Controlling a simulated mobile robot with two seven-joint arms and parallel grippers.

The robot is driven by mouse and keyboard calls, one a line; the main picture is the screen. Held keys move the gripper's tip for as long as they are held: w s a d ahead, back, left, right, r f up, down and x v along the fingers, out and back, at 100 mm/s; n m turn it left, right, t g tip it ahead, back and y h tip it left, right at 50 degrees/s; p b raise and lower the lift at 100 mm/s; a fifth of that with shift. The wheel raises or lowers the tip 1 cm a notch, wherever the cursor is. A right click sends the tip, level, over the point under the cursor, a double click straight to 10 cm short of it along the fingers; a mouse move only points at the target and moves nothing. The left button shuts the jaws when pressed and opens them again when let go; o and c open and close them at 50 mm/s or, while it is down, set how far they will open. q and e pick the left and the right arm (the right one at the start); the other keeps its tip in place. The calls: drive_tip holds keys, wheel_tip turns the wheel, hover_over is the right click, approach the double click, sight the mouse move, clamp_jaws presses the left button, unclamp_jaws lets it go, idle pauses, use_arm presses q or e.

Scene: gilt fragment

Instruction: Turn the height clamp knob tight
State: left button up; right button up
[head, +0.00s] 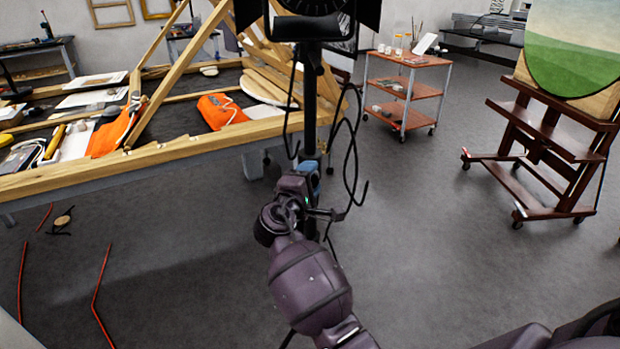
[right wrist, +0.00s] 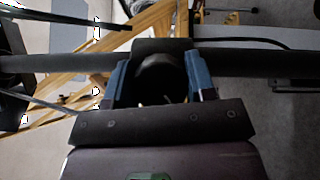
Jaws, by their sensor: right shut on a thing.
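A black stand with a lamp head (head: 312,6) rises in the middle of the head view on a dark pole (head: 309,105). In the right wrist view the pole (right wrist: 60,64) runs across the picture, with a dark clamp collar (right wrist: 163,45) on it. The round black height clamp knob (right wrist: 162,76) sits between the blue fingers of my right gripper (right wrist: 160,85). This gripper, also in the head view (head: 308,170), is shut on the knob. The fingers hide the knob's sides. My left gripper is not in view.
A large wooden-framed worktable (head: 190,150) with orange bags stands left of the pole. Black cables (head: 352,150) hang beside the pole. A red trolley (head: 405,90) and a wooden easel (head: 550,150) stand to the right. Grey floor (head: 440,240) is clear at right.

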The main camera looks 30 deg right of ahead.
drive_tip(key=o, duration=0.9)
drive_tip(key=shift+a, duration=0.1)
drive_tip(key=v, duration=1)
drive_tip(key=shift+s+a, duration=0.2)
drive_tip(key=shift+s, duration=0.1)
drive_tip(key=shift+f, duration=0.1)
drive_tip(key=w+a+f+m+t+y, duration=0.2)
drive_tip(key=w+a+t+y, duration=0.2)
drive_tip(key=y, duration=0.3)
drive_tip(key=s+f+m+t+y+p, duration=0.1)
drive_tip(key=s+f+m+y, duration=0.1)
drive_tip(key=s+f+y, duration=0.35)
drive_tip(key=s+d+f+m+g+y, duration=0.1)
drive_tip(key=s+d+f, duration=0.1)
drive_tip(key=s+f, duration=0.3)
drive_tip(key=s+d+f+m+g+p, duration=0.1)
drive_tip(key=s+f, duration=0.3)
drive_tip(key=s, duration=0.9)
drive_tip(key=s+d+f+m+g+y+p, duration=0.1)
drive_tip(key=s+d+f, duration=0.3)
drive_tip(key=s, duration=0.5)
drive_tip(key=shift+s+f+g+y, duration=0.4)
drive_tip(key=shift+f+g, duration=0.2)
drive_tip(key=shift+f, duration=0.25)
